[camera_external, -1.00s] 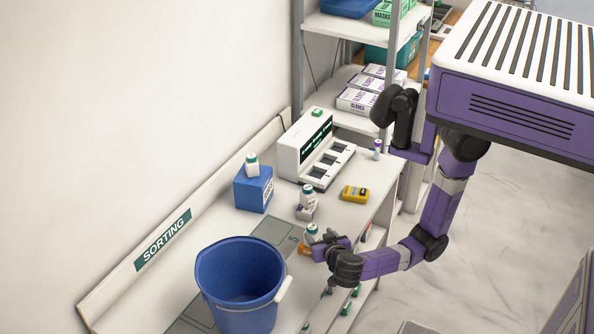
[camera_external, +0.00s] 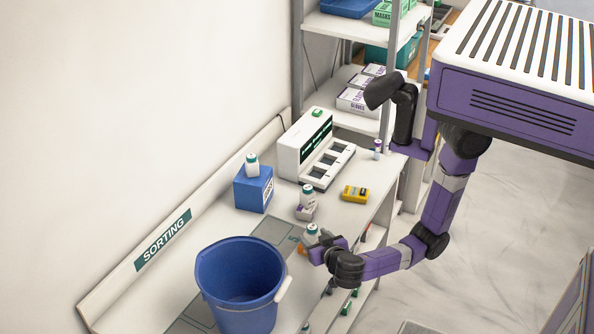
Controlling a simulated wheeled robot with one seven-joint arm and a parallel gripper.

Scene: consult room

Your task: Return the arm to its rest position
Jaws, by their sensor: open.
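My purple and black arm reaches down from the body at the right over the front edge of the white counter (camera_external: 225,225). My gripper (camera_external: 318,253) is low at the counter edge, right of the blue bucket. It is open. A small white bottle with a teal cap (camera_external: 312,235) stands right by the fingers; whether they touch it I cannot tell. An orange item (camera_external: 302,249) shows partly behind the gripper.
A blue bucket (camera_external: 240,285) stands left of my gripper. Behind are a bottle on a small box (camera_external: 307,203), a yellow device (camera_external: 355,194), a blue box (camera_external: 253,190) with a bottle on top, and a white machine (camera_external: 312,150). A shelf rack (camera_external: 299,60) stands at the back.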

